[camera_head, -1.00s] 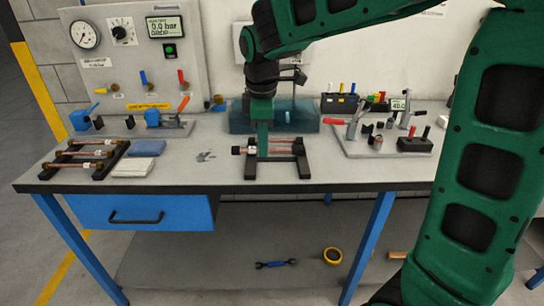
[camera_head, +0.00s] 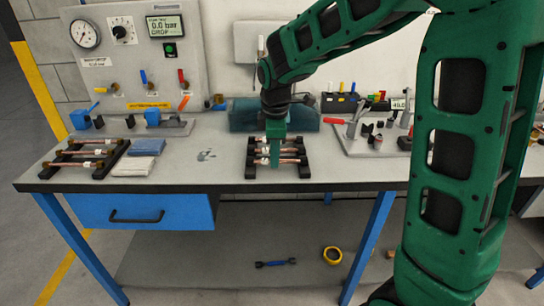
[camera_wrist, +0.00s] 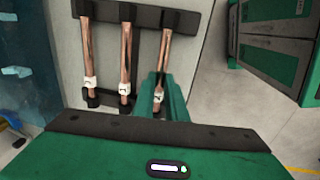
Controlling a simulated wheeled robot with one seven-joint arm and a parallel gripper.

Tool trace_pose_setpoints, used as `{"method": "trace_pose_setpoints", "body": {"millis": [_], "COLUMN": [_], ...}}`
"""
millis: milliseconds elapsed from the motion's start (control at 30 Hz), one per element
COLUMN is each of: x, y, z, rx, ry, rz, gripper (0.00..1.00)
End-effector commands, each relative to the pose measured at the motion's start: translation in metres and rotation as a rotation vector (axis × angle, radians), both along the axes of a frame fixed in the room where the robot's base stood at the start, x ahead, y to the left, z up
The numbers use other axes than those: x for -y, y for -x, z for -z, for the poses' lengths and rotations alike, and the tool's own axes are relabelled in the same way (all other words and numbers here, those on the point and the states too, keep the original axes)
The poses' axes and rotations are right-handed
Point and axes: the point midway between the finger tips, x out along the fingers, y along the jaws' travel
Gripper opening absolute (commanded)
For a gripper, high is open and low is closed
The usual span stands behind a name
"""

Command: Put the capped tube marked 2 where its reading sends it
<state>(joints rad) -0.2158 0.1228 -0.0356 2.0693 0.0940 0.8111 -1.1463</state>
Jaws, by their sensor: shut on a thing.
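My gripper (camera_head: 275,158) is low over the middle rack (camera_head: 305,170) on the bench. In the wrist view its green fingers (camera_wrist: 162,92) are shut on the copper tube (camera_wrist: 164,50) at the right end of the row. Two more copper tubes, one in the middle (camera_wrist: 126,50) and one at the left (camera_wrist: 87,45), lie beside it across the dark rack bars. Each has a white tag with a dark mark too small to read, so I cannot tell which is marked 2. The panel display (camera_head: 165,26) reads 0.0 bar with a word like DROP.
Another rack with copper tubes (camera_head: 85,152) stands at the left. Grey and blue cloths (camera_head: 140,158) lie beside it. A translucent blue tank (camera_head: 243,115) stands behind the middle rack. A tool board (camera_head: 355,147) is at the right. Bench between cloths and middle rack is mostly clear.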

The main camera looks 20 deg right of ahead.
Motion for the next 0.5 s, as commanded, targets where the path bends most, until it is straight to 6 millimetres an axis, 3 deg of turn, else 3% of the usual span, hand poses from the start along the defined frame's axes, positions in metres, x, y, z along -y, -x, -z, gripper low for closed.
{"method": "trace_pose_setpoints", "body": {"millis": [100,133,200,500], "x": [-0.0001,-0.0002,-0.0002,-0.0007], "y": [0.0,-0.0001,-0.0001,-0.0002], "z": [0.0019,0.0015,0.0014,0.0002], "rx": [0.0,0.0,0.0,0.0], "ry": [0.0,0.0,0.0,0.0], "rz": [0.0,0.0,0.0,-0.001], "gripper": [0.0,0.19,0.3,0.3]}}
